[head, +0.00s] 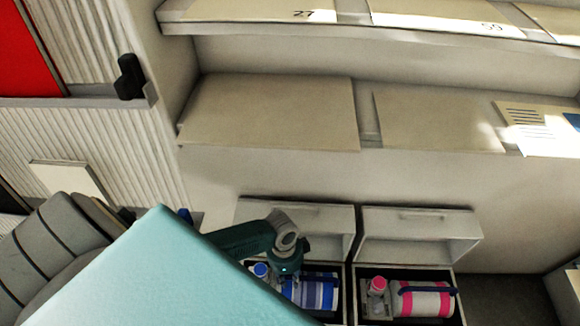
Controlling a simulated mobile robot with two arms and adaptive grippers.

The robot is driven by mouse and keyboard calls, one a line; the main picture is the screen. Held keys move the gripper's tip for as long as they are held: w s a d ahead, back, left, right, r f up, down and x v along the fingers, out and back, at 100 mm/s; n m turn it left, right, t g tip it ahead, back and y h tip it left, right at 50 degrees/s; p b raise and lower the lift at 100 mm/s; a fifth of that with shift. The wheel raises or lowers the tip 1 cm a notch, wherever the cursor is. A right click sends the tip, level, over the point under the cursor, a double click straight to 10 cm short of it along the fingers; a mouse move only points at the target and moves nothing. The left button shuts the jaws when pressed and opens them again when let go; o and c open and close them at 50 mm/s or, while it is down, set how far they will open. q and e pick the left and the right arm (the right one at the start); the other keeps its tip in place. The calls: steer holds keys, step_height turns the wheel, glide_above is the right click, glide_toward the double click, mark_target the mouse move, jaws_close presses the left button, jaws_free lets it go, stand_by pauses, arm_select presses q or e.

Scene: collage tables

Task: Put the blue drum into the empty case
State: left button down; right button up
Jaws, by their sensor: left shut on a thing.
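A blue-and-white striped drum (318,294) appears at the bottom of the head view, within the outline of the open left case (345,303). My left gripper (290,272) is at the drum's left end and shut on it; its fingertips are largely hidden. I cannot tell whether the drum rests on the case floor. A small blue-capped bottle (261,270) is to the left of the gripper. The left case's lid (330,222) stands open behind. My right gripper is not in view.
The right case (458,308) is also open and holds a pink-striped drum (424,303) and a pink-capped bottle (377,286). Pale shelves (270,105) stand behind. My light-blue arm link covers the lower left.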

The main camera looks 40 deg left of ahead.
arm_select(q)
steer(key=shift+w+r, duration=0.1)
steer(key=shift+w, duration=0.05)
steer(key=c, duration=1.6)
jaws_free()
steer(key=shift+o, duration=0.2)
steer(key=shift+r, duration=0.1)
step_height(320, 180, up, 13)
steer(key=a+p, duration=0.1)
steer(key=p, duration=1.1)
steer(key=shift+w+a, duration=0.25)
steer(key=shift+a, duration=0.15)
